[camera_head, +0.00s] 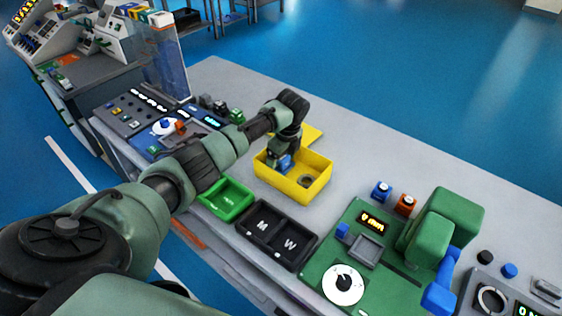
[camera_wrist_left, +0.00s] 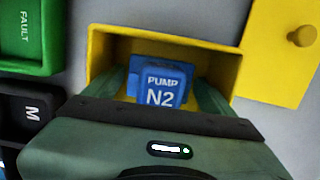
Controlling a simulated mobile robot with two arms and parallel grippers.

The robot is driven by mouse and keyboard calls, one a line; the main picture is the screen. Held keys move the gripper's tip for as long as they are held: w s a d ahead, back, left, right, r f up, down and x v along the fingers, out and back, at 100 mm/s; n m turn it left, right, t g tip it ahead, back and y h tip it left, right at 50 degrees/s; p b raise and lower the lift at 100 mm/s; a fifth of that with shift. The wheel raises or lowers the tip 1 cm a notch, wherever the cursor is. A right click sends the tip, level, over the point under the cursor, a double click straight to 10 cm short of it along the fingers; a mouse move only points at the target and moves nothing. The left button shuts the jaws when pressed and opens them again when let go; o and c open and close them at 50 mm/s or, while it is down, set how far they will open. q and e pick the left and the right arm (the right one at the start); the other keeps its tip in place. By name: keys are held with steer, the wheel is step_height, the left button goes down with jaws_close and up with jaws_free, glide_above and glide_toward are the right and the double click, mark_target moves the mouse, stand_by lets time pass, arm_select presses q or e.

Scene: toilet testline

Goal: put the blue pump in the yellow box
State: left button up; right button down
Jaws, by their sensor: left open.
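The blue pump (camera_wrist_left: 160,80), labelled "PUMP N2", sits within the yellow box's outline in the left wrist view. In the head view the blue pump (camera_head: 285,162) shows at the left part of the yellow box (camera_head: 283,186), partly hidden by my gripper. My left gripper (camera_head: 279,155) points down into the box. Its fingers stand on either side of the pump and are open. Whether the pump rests on the box floor is hard to tell. The yellow box (camera_wrist_left: 102,48) is open at the top. My right gripper is not in view.
A yellow lid (camera_wrist_left: 298,62) with a knob lies beside the box. A green tray (camera_head: 228,200) and a black tray (camera_head: 277,235) marked M and W stand in front. A green device (camera_head: 375,255) is at the right. The table behind the box is clear.

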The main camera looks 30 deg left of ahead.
mark_target(286, 159)
arm_select(q)
steer(key=r, duration=0.4)
steer(key=d+r, duration=0.1)
steer(key=r, duration=0.3)
steer(key=d+r, duration=0.1)
steer(key=r, duration=0.3)
steer(key=shift+s+r+b, duration=0.1)
steer(key=shift+b, duration=0.3)
